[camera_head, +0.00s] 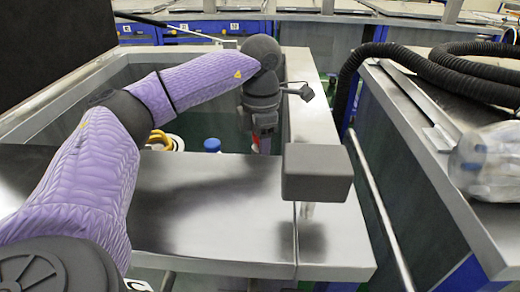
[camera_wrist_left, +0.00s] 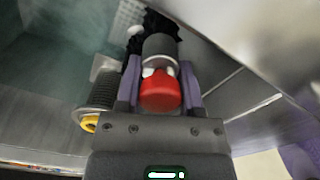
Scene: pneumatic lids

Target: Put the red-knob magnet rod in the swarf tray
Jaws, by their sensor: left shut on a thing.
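My left gripper (camera_wrist_left: 160,82) is shut on the red-knob magnet rod (camera_wrist_left: 160,96). The red knob sits between the two purple-grey fingers, with a grey cylindrical part just beyond it. In the head view my left gripper (camera_head: 262,142) points down inside the open metal basin, beside its right wall. A small bit of the red knob (camera_head: 255,149) shows there; the rest of the rod is hidden. I cannot pick out the swarf tray for sure in either view. My right gripper is not in view.
A yellow ring-like thing (camera_head: 160,138) and a blue-capped thing (camera_head: 212,145) are in the basin. A dark grey block (camera_head: 318,172) is above the front rim. A black hose (camera_head: 440,65) lies across the right bench.

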